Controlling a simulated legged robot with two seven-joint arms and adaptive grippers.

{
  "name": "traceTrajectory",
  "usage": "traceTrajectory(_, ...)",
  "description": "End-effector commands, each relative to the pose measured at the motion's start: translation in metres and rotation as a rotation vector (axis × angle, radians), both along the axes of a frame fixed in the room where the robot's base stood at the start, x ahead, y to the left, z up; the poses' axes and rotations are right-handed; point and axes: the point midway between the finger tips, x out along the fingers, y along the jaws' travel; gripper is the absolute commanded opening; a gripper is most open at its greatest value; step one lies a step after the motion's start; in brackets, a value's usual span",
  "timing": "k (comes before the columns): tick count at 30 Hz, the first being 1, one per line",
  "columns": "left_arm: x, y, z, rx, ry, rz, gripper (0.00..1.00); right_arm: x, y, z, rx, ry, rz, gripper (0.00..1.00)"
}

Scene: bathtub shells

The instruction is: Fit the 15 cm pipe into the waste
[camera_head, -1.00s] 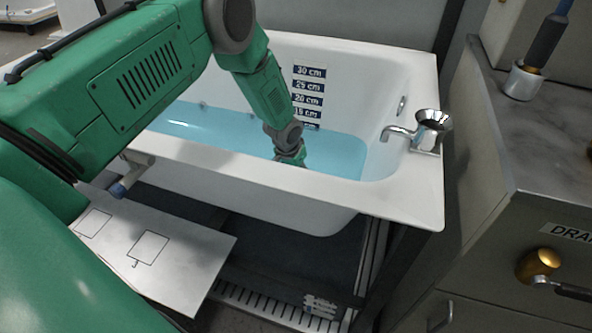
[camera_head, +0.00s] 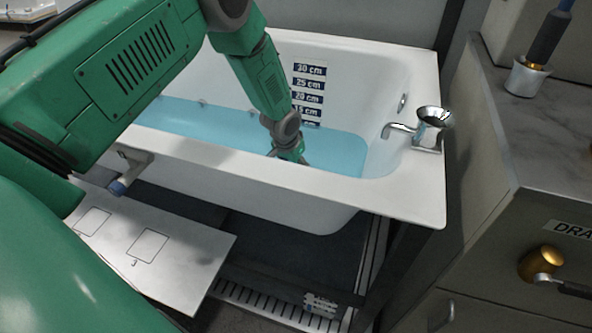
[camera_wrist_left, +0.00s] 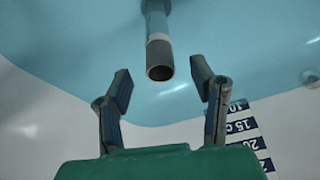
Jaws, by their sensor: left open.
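In the left wrist view a grey pipe (camera_wrist_left: 158,42) with a dark band near its open end points toward my left gripper (camera_wrist_left: 160,73). The gripper is open, with one finger on each side of the pipe's end and a gap to both; it holds nothing. In the head view my left gripper (camera_head: 291,156) is down inside the white bathtub (camera_head: 352,95), at the blue water, partly hidden by the near rim. The pipe does not show in the head view. My right gripper is not in view.
A chrome tap (camera_head: 425,130) stands on the tub's right rim. A depth scale (camera_head: 308,90) is on the inner wall. A white board (camera_head: 165,250) with marked squares lies at the front left. A grey counter (camera_head: 555,130) with a brass knob below stands at the right.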

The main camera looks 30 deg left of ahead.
Motion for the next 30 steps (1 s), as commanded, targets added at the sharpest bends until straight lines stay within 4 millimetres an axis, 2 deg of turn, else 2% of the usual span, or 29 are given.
traceTrajectory(1,-0.002,-0.001,0.013,0.0,-0.002,-0.001,0.51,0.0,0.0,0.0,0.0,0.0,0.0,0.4)
traceTrajectory(6,-0.013,-0.001,0.048,-0.001,-0.001,0.0,0.51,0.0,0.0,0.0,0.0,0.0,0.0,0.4)
traceTrajectory(12,-0.022,-0.002,0.074,-0.001,-0.001,0.001,0.51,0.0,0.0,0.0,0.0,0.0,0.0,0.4)
traceTrajectory(17,-0.025,-0.002,0.081,-0.001,0.0,0.001,0.51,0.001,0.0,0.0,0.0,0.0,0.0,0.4)
traceTrajectory(30,-0.025,-0.002,0.082,-0.001,0.001,0.001,0.51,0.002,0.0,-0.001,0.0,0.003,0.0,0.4)
